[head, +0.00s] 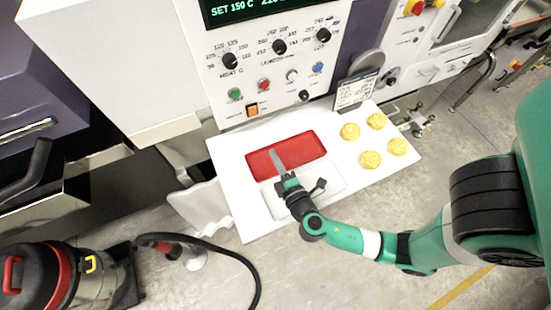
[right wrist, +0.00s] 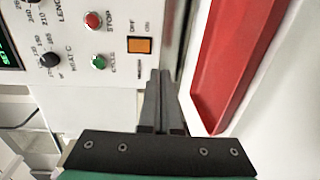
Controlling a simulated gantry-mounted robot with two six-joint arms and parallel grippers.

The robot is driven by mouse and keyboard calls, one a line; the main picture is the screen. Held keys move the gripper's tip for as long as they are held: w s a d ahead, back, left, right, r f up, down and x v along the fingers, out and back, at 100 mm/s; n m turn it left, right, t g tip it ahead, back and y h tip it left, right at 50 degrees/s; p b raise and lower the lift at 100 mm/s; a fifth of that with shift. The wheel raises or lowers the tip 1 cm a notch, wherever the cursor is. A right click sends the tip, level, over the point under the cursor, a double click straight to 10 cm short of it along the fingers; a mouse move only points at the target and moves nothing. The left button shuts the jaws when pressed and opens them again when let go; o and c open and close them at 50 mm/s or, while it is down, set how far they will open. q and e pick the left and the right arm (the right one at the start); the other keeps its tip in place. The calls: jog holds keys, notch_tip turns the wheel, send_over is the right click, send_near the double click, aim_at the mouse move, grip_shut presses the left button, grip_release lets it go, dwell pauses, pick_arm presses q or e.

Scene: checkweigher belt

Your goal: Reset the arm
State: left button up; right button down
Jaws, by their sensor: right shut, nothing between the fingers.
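My right arm comes in from the right in the head view. Its gripper (head: 283,174) is over the white worktop (head: 228,150), at the near edge of the red tray (head: 312,145). In the right wrist view the gripper's two dark fingers (right wrist: 160,82) are together, with nothing seen between them. The red tray (right wrist: 228,60) shows to the right of the fingers there. A grey strip-like piece (head: 275,158) shows just beyond the gripper in the head view; I cannot tell what it is. My left gripper is in neither view.
A white tray (head: 327,180) lies beside the red one. Several yellow round pieces (head: 370,160) sit on the worktop's right. A control panel (head: 262,75) with knobs and buttons stands behind, with a small sign (head: 355,92). A red and black vacuum cleaner (head: 60,275) is at lower left.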

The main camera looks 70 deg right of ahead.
jog(key=shift+a, duration=0.1)
dwell(0.6)
jog(key=w+r+m+t+h, duration=0.1)
jog(key=w+r+m, duration=0.2)
jog(key=w+r, duration=0.35)
jog(key=w+r+m+t+h, duration=0.15)
jog(key=w+r, duration=0.25)
jog(key=r, duration=0.6)
jog(key=w+a+r+m+t+y, duration=0.1)
jog(key=w+r+m, duration=0.1)
jog(key=r, duration=0.5)
jog(key=w+a+r+m+t, duration=0.1)
jog(key=a+r+m, duration=0.1)
jog(key=r, duration=0.5)
jog(key=w+a+r+m+t+y, duration=0.1)
jog(key=w+r+m+t, duration=0.15)
jog(key=r, duration=0.55)
jog(key=s+a+r+n+t+y, duration=0.1)
jog(key=s+a+r+t+y, duration=0.45)
jog(key=r, duration=0.45)
jog(key=s+a+r+n+t+y, duration=0.2)
jog(key=s+a+r+t+y, duration=0.15)
jog(key=a+r+y, duration=0.5)
notch_tip(320, 180, up, 24)
jog(key=p, duration=2.3)
jog(key=shift+w+d+y, duration=0.25)
jog(key=shift+d+y, duration=0.1)
jog(key=shift+d, duration=0.05)
